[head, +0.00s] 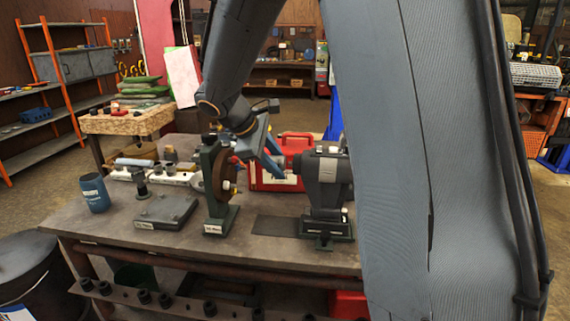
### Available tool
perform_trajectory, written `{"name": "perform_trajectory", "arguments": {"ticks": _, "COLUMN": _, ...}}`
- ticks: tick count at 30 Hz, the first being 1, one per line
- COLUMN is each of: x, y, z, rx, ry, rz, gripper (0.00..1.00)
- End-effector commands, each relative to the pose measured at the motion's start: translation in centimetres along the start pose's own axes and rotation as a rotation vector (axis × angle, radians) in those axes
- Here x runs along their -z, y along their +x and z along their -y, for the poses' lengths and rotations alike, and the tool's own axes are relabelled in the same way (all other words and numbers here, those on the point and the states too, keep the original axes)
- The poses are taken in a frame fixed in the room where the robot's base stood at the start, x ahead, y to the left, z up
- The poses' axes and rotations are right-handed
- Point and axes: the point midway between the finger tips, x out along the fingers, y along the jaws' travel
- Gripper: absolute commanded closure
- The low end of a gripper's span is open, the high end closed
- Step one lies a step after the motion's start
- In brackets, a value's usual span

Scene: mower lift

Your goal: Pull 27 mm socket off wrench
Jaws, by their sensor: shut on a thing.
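The wrench (328,178) is a grey and black power tool held in a dark stand at the right of the workbench, its nose to the left. My gripper (285,173) reaches down from above, its blue-grey fingers at the wrench's nose. It appears shut on the 27 mm socket at that nose. The socket itself is mostly hidden by the fingers, and its size marking cannot be read. I cannot tell whether it is still seated on the wrench.
A green stand with a brown disc (221,180) is close left of my gripper. A red case (267,181) stands behind. A grey block (165,212), blue cup (95,193) and white socket rack (177,178) are farther left. A dark mat (276,228) lies bare in front.

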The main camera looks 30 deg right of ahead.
Motion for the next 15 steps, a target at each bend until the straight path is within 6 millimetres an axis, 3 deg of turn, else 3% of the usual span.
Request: {"name": "perform_trajectory", "arguments": {"ticks": 15, "x": -0.7, "y": -1.6, "z": -0.9, "rx": 0.0, "ry": 0.001, "rz": 0.0, "gripper": 1.0}}
